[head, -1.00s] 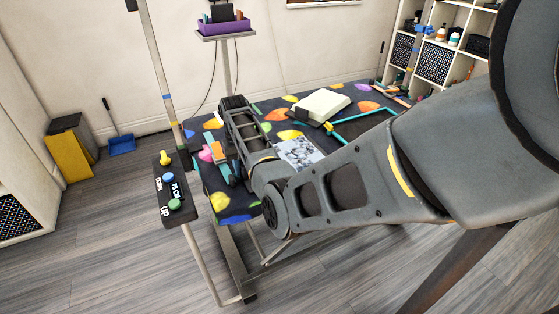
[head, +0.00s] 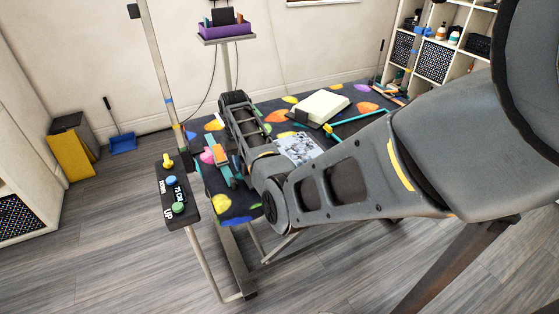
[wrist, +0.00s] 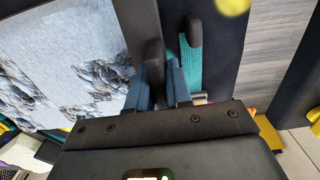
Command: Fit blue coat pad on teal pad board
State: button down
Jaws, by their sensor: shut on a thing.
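The blue coat pad (head: 297,148) is a flat panel with a pale blue-grey fur print. In the head view it is just right of my forearm, and it fills the left of the wrist view (wrist: 60,60). My gripper (wrist: 173,55) is shut at the pad's side; the exact grip is hidden by the fingers. My arm hides the gripper in the head view. The teal pad board (head: 357,122) shows a teal rim right of the pad on the table; my arm covers its near part. The pad is apart from the rim.
A teal strap (wrist: 215,60) lies close to my fingers. A button panel (head: 177,190) stands at the table's left.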

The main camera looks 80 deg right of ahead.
jog(key=shift+r+p, duration=0.75)
jog(key=shift+r, duration=1.2)
